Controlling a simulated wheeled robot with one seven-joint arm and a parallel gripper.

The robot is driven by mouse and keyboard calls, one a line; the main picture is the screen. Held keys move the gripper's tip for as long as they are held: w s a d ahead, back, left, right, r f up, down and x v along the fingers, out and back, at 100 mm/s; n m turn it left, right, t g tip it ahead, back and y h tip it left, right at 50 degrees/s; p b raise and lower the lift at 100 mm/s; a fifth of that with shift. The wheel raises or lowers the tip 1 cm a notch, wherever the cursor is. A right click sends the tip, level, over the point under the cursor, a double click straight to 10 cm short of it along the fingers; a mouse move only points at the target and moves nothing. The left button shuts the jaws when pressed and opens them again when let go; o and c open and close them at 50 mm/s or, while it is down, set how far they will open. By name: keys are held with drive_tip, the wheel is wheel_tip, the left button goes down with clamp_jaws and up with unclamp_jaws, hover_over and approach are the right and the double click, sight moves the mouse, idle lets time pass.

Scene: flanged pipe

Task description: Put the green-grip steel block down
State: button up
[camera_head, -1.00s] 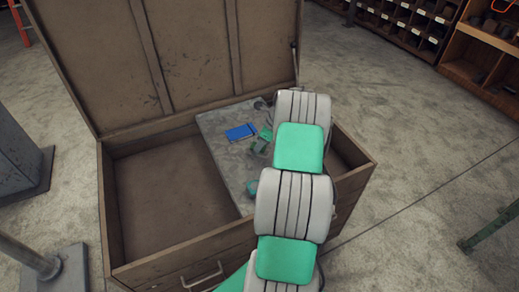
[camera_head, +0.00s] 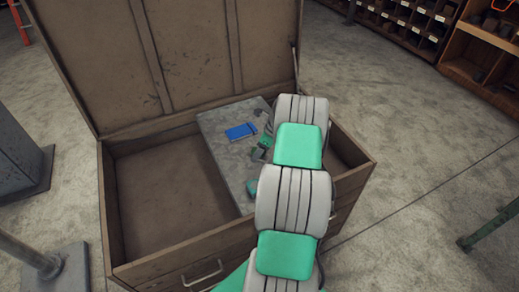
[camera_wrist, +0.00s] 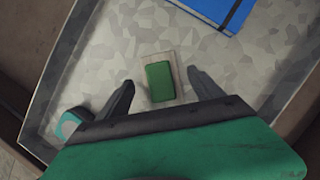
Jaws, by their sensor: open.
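The steel block (camera_wrist: 144,62) with a green grip (camera_wrist: 160,82) on top sits on the grey speckled surface in the wrist view. My gripper (camera_wrist: 160,78) is open, one dark finger on each side of the block, with a gap showing on both sides. Nothing is held. In the head view my arm partly hides this area, and small green and dark shapes overlap by the blue item, so I cannot tell block from gripper there.
The grey slab (camera_head: 216,134) lies inside an open wooden chest (camera_head: 110,215). A blue flat item (camera_head: 241,131) lies on the slab near its far end. A small teal object (camera_head: 252,187) is at its near right edge. The chest's left part is empty.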

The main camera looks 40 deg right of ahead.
drive_tip(key=v, duration=1.2)
drive_tip(key=w+a+r+n, duration=0.3)
drive_tip(key=a+r+n, duration=0.4)
drive_tip(key=a, duration=0.4)
drive_tip(key=s+a+r+n+h, duration=0.1)
drive_tip(key=a+r+n, duration=0.1)
drive_tip(key=a+n, duration=0.35)
drive_tip(key=s+a+r+n, duration=0.1)
drive_tip(key=a+r+n, duration=0.2)
drive_tip(key=a, duration=0.5)
drive_tip(key=s+a+n+h, duration=0.1)
drive_tip(key=s+a+n, duration=1.3)
drive_tip(key=n, duration=0.1)
drive_tip(key=shift+b, duration=0.3)
drive_tip(key=shift+f, duration=0.1)
